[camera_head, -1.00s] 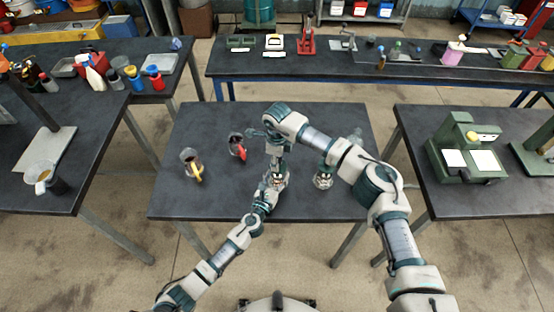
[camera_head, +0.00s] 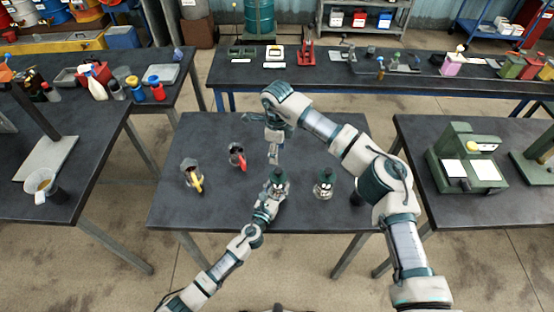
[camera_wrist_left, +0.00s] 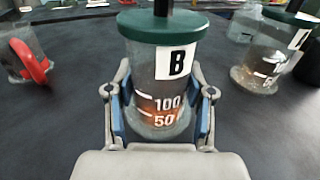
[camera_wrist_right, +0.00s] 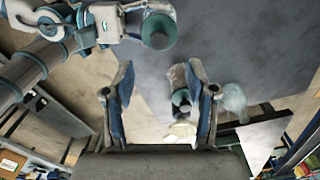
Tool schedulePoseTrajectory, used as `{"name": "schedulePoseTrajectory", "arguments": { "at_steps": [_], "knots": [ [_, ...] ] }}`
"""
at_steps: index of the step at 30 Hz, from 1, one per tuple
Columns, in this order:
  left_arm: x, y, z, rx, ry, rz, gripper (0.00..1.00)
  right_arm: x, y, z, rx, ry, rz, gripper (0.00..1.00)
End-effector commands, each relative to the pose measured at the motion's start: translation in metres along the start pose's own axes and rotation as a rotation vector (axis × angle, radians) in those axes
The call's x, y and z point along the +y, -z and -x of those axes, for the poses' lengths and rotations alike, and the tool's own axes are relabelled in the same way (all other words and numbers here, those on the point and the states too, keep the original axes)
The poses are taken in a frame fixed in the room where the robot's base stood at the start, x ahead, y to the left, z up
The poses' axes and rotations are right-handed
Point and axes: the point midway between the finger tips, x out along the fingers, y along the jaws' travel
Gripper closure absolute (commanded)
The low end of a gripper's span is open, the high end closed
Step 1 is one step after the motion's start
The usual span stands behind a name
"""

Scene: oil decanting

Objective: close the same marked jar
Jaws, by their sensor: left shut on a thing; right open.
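A clear jar marked B (camera_wrist_left: 160,92) stands upright between the fingers of my left gripper (camera_wrist_left: 160,112), which is shut on it. Its green lid (camera_wrist_left: 161,25) sits level on the mouth, with a dark post above it; brownish oil shows low inside. In the head view this jar (camera_head: 278,190) is near the middle of the table. My right gripper (camera_head: 274,153) is open and empty above and behind it, apart from the lid.
Two jugs stand left on the same table (camera_head: 210,140), one with a yellow handle (camera_head: 197,183), one with a red handle (camera_head: 240,161). A dark cylinder (camera_head: 357,192) stands right of the second jar. Table space in front of the jugs is clear.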

Motion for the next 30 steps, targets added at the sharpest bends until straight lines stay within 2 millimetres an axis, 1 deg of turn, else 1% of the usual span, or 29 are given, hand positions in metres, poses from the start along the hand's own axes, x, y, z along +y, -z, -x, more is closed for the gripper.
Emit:
{"name": "schedulePoseTrajectory", "arguments": {
  "at_steps": [3,12,13,16,17,26,29,30],
  "knots": [
    [0.0,0.001,0.0,0.002,0.001,0.001,1.0,0.0,-0.001,0.009,-0.001,-0.001,0.001,0.43],
    [0.0,0.001,0.0,0.002,0.0,0.001,1.0,0.0,0.0,0.011,0.0,-0.001,0.001,0.43],
    [0.0,0.001,0.0,0.002,0.0,0.001,0.45,0.0,0.0,0.011,-0.001,-0.001,0.001,0.43],
    [0.0,0.001,0.0,0.002,0.0,0.001,0.2,0.0,0.0,0.011,0.0,-0.001,0.001,0.43],
    [0.0,0.001,0.0,0.002,0.0,0.001,0.18,0.0,0.0,0.011,0.0,-0.001,0.001,0.43],
    [0.0,0.0,0.001,0.0,0.0,0.0,0.18,0.001,0.0,0.011,0.0,-0.001,0.001,0.43],
    [0.0,0.001,0.007,0.001,0.0,0.0,0.18,0.001,0.0,0.011,0.0,-0.001,0.001,0.43],
    [0.001,0.001,0.012,0.001,0.0,-0.001,0.18,0.0,0.0,0.011,0.0,0.0,0.001,0.43]
  ]
}}
